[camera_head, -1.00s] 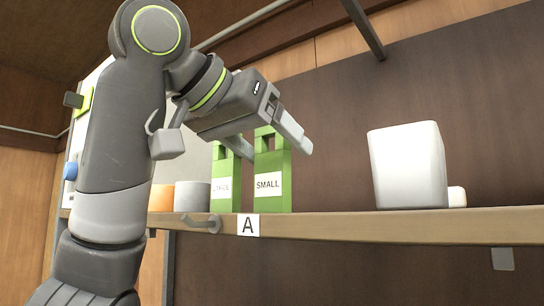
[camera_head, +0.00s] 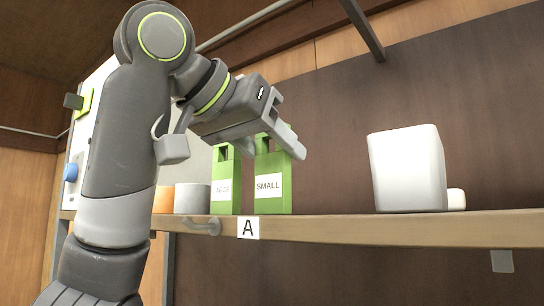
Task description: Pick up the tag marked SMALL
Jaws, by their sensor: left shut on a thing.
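The green tag marked SMALL (camera_head: 270,200) stands upright on the wooden shelf, its white label facing me. My left gripper (camera_head: 272,145) is at the top of this tag, with one finger in front of its right upper edge. It is shut on the tag's upper part, and the fingers hide some of the top. A second green tag (camera_head: 225,203) with a white label, hard to read, stands just to the left. My right gripper is not in view.
The shelf (camera_head: 330,229) carries a plate marked A (camera_head: 248,227) on its front edge. A grey cup (camera_head: 192,198) and an orange one (camera_head: 163,199) stand left of the tags. A white block-like container (camera_head: 407,170) stands to the right, with free shelf between.

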